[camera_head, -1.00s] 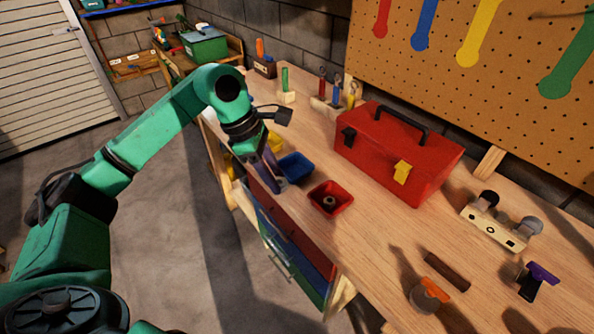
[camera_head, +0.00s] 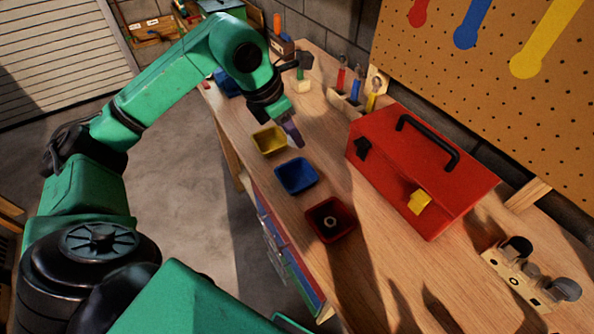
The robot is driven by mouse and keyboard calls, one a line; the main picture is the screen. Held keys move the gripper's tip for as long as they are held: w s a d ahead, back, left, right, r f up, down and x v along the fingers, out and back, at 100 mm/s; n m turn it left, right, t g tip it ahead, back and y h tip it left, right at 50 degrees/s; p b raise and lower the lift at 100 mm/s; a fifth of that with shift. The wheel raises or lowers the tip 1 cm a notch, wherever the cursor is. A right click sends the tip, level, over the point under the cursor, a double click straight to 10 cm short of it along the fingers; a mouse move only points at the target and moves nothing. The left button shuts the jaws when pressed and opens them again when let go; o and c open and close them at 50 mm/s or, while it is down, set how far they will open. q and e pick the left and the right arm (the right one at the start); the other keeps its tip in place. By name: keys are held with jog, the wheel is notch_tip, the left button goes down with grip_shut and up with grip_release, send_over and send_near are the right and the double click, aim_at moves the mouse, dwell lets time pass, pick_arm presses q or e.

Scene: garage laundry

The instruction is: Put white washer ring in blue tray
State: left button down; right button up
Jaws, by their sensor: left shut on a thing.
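The blue tray (camera_head: 297,177) sits on the wooden workbench between a yellow tray and a red tray, and looks empty. My left gripper (camera_head: 297,143) points down just behind the blue tray and to the right of the yellow tray. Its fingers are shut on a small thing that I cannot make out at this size. My right gripper is out of view.
The yellow tray (camera_head: 268,140) stands at the bench's left edge. A red toolbox (camera_head: 400,160) stands to the right of the trays. Upright tools (camera_head: 355,88) in holders line the back. Bare wood lies between the trays and the toolbox.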

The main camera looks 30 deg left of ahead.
pick_arm(q)
notch_tip(320, 180, down, 5)
jog(key=p, duration=0.2)
send_over(298, 180)
jog(key=s, duration=0.1)
jog(key=f, duration=0.5)
jog(key=shift+a+f, duration=0.35)
jog(key=shift+a, duration=0.05)
jog(key=f, duration=0.2)
jog(key=f+p, duration=0.1)
jog(key=f, duration=0.1)
jog(key=shift+s, duration=0.3)
jog(key=shift+f, duration=0.1)
jog(key=shift+w+f, duration=0.1)
jog(key=shift+w, duration=0.05)
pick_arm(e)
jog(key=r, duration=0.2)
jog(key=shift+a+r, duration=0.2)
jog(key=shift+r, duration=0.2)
pick_arm(q)
jog(key=c, duration=0.8)
grip_release()
jog(key=shift+o, duration=0.2)
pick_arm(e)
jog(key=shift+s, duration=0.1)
pick_arm(q)
jog(key=shift+r, duration=0.2)
